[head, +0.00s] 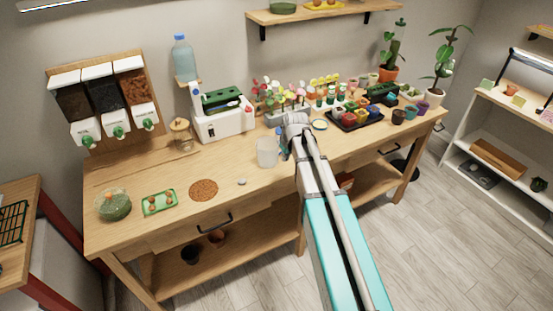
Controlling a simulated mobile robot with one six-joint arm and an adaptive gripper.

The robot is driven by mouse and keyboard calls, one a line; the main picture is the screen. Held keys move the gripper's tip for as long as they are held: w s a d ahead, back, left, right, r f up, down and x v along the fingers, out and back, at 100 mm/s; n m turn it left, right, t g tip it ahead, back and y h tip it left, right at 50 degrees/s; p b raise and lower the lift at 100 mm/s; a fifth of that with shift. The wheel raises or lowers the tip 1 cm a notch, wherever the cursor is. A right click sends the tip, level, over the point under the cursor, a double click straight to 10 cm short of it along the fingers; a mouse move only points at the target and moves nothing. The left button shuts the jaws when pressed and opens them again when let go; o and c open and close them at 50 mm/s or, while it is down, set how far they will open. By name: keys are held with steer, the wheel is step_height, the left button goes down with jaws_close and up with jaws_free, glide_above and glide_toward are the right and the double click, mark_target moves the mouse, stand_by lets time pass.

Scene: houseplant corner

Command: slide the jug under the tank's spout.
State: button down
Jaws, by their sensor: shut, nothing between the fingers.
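A clear, pale jug (266,152) stands upright on the wooden bench, near the middle. My gripper (281,137) is just right of and behind the jug, shut and empty. I cannot tell whether it touches the jug. A white tank-like unit (222,122) with a green top stands at the back, left of and behind the jug. Its spout is not clear to me. A blue-capped clear bottle (183,58) stands on a small wall ledge above and left of it. The jug stands apart from the white unit, on open bench.
A glass jar (181,134) stands left of the white unit. A small grey stone (242,182) and a round brown mat (203,190) lie in front. Flowers (282,97) and a black tray (356,121) crowd the right side.

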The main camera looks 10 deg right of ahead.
steer(key=shift+w+r, duration=0.15)
steer(key=shift+w, duration=0.3)
steer(key=b+x, duration=1)
steer(key=shift+w, duration=0.1)
steer(key=shift+w+a, duration=0.15)
steer(key=shift+w, duration=0.45)
steer(key=shift+w+a, duration=0.15)
steer(key=shift+w, duration=0.4)
steer(key=shift+w+a, duration=0.25)
steer(key=shift+w, duration=0.5)
steer(key=w+a, duration=0.2)
steer(key=w, duration=0.4)
steer(key=w+a, duration=0.1)
steer(key=w, duration=0.4)
steer(key=w+a, duration=0.2)
steer(key=w, duration=0.4)
steer(key=shift+w+a, duration=0.3)
